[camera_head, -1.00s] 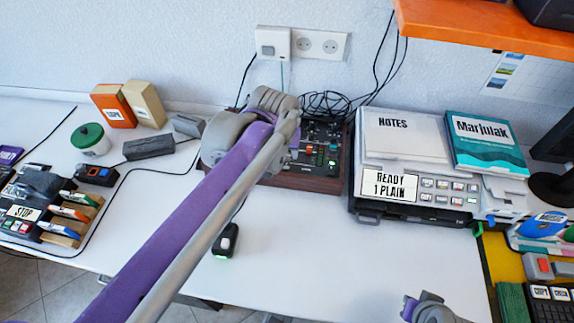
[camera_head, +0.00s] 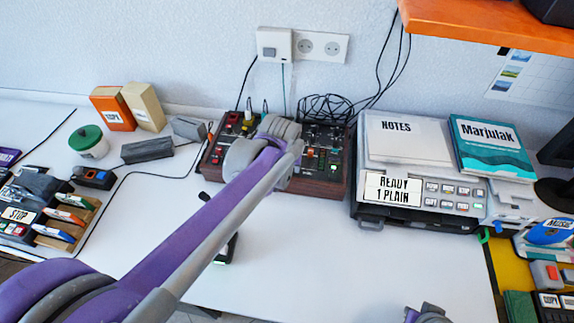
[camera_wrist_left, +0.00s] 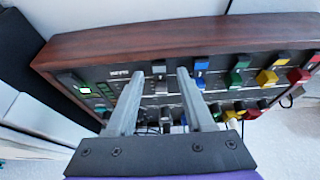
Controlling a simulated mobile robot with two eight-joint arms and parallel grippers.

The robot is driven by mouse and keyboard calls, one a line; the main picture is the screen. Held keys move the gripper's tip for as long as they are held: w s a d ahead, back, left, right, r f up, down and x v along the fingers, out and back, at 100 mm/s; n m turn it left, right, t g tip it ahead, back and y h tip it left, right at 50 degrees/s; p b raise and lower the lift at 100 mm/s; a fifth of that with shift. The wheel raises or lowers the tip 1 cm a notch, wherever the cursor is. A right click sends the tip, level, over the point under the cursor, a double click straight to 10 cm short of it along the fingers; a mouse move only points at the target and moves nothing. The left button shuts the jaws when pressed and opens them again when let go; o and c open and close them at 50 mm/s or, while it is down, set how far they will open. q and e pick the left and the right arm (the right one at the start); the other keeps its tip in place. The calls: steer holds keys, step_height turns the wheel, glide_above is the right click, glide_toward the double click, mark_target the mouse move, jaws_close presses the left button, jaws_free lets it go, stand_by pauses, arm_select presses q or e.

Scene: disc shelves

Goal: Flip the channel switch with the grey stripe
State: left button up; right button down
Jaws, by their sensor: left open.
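The mixing console (camera_head: 322,187), a dark panel in a brown wooden frame, stands against the wall in the head view. My left arm covers its middle. The left wrist view shows its wooden frame (camera_wrist_left: 200,32) and rows of switches and knobs. A grey-marked switch (camera_wrist_left: 160,69) is in the upper row, beside a blue one (camera_wrist_left: 201,66), then green, yellow and red ones. My left gripper (camera_wrist_left: 160,74) is open over the panel, with the grey-marked switch appearing between its fingertips. Contact cannot be told. In the head view its fingers are hidden behind my wrist.
A printer (camera_head: 410,170) with notes and a book on top stands right of the console. A black cable (camera_head: 130,185) runs across the table at left. A grey block (camera_head: 147,150) lies left of the console. The table in front is mostly clear.

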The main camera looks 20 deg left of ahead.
mark_target(287, 172)
arm_select(q)
jaws_close()
steer(key=shift+w+a+r+g+p, duration=0.1)
steer(key=shift+w+r+g+p, duration=0.1)
steer(key=shift+g+p, duration=0.3)
arm_select(e)
steer(key=shift+r, duration=0.45)
arm_select(q)
steer(key=shift+w+f+g+h, duration=0.2)
steer(key=shift+g+h, duration=0.3)
steer(key=shift+g, duration=0.7)
arm_select(e)
steer(key=shift+r, duration=0.4)
arm_select(q)
jaws_free()
step_height(287, 172, up, 11)
steer(key=s+p, duration=0.1)
steer(key=p, duration=0.1)
arm_select(e)
steer(key=shift+w+r, duration=0.1)
steer(key=shift+r, duration=0.8)
